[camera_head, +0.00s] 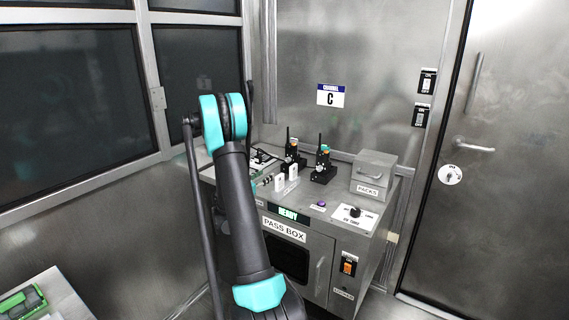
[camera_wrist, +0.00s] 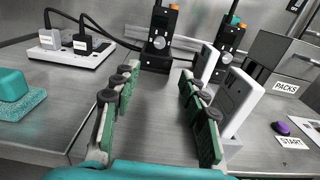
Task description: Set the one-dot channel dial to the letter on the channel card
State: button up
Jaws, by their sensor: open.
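The channel card (camera_head: 330,96) on the back wall shows the letter C. Two black radios with antennas stand at the back of the steel counter, a left one (camera_head: 291,152) and a right one (camera_head: 322,166). In the wrist view, the left radio (camera_wrist: 156,56) and the right radio (camera_wrist: 229,34) each show a round grey dial face and an orange or teal top part. Dots and dial letters are too small to read. My gripper (camera_wrist: 158,76) is open and empty, its fingers pointing toward the left radio, apart from it.
Two white upright devices (camera_wrist: 238,100) stand right of my fingers. A power strip (camera_wrist: 72,56) with plugs and cables lies left. A PACKS box (camera_head: 374,172), purple START button (camera_head: 321,203) and a black knob (camera_head: 354,212) are on the counter's right. A door (camera_head: 500,220) stands right.

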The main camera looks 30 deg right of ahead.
aim_at(287, 160)
jog(key=x, duration=1.7)
jog(key=shift+w+d, duration=0.15)
jog(key=shift+d, duration=0.1)
jog(key=shift+c, duration=0.2)
grip_shut()
